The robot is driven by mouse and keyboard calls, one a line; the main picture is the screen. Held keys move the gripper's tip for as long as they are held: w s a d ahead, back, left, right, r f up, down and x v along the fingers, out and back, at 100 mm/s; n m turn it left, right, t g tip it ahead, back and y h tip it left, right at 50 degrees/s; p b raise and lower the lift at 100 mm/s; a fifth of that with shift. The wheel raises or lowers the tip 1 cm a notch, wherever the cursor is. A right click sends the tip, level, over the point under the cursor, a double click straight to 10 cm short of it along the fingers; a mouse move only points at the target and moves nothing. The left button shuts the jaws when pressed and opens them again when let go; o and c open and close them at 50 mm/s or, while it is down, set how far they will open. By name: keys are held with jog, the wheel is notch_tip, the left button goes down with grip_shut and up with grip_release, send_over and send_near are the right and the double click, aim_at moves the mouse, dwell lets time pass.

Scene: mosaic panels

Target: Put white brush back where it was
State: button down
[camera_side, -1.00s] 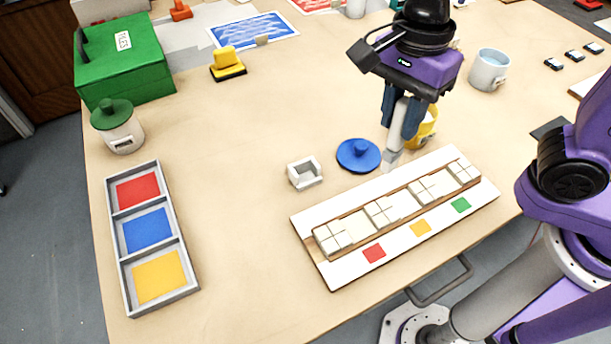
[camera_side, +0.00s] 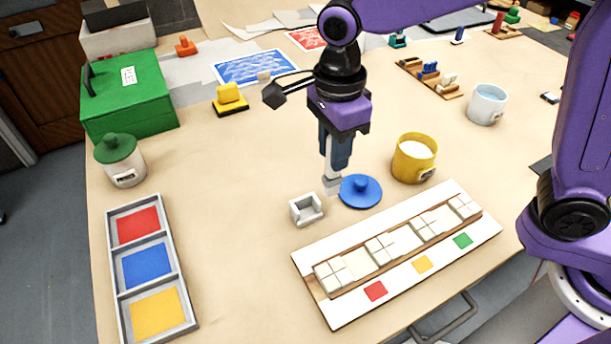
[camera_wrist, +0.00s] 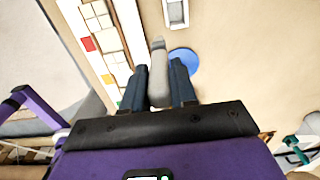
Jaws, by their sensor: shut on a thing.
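The white brush (camera_wrist: 158,88) is upright between the two dark blue fingers of my gripper (camera_wrist: 160,68) in the wrist view. In the side view my gripper (camera_side: 336,158) is shut on it, and the brush's pale lower end (camera_side: 332,185) sticks out below the fingers. That end is just left of the blue lid and behind the small white holder (camera_side: 306,209). The holder is open at the top and looks empty; it also shows in the wrist view (camera_wrist: 176,14). I cannot tell whether the brush's tip touches the table.
A blue round lid (camera_side: 361,191) lies close to the brush. A yellow mug (camera_side: 413,160) with pale contents stands to the right. The mosaic board (camera_side: 330,315) with white tiles lies in front. A three-colour tray (camera_side: 118,293) is at left. The table between tray and holder is clear.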

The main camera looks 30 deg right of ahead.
jog(key=w+a+f, duration=0.3)
jog(key=f, duration=0.6)
jog(key=shift+w, duration=0.35)
jog(key=shift+f, duration=0.1)
jog(key=c, duration=0.9)
grip_release()
notch_tip(320, 180, up, 12)
jog(key=shift+r, duration=0.2)
